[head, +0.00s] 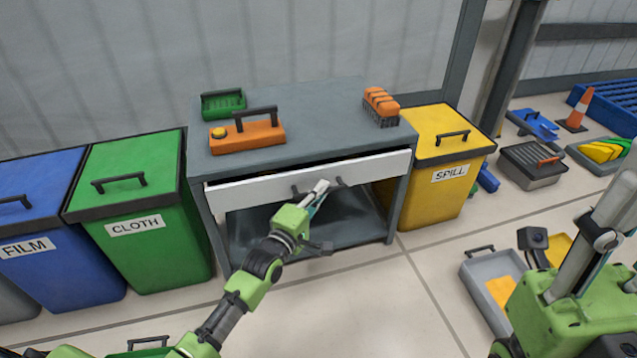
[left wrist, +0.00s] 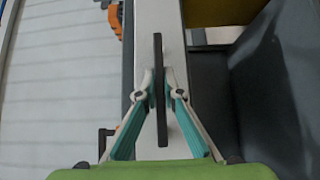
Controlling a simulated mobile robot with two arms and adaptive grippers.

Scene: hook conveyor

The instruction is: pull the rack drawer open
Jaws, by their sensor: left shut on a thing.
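The rack drawer has a white front (head: 245,191) under the grey rack top (head: 330,125). A dark gap shows between the top and the drawer front, so it stands slightly out. Its dark bar handle (left wrist: 158,85) lies between my left fingers in the left wrist view. My left gripper (head: 322,187) is shut on this handle, with one finger on each side (left wrist: 159,88). In the head view the gripper hides the middle of the handle. My right gripper (head: 602,238) is partly in view at the right edge, and its fingertips are cut off.
An orange toolbox (head: 247,136), a green tray (head: 223,104) and an orange-topped brush (head: 381,106) stand on the rack. A green CLOTH bin (head: 150,250) and a yellow SPILL bin (head: 430,195) flank it.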

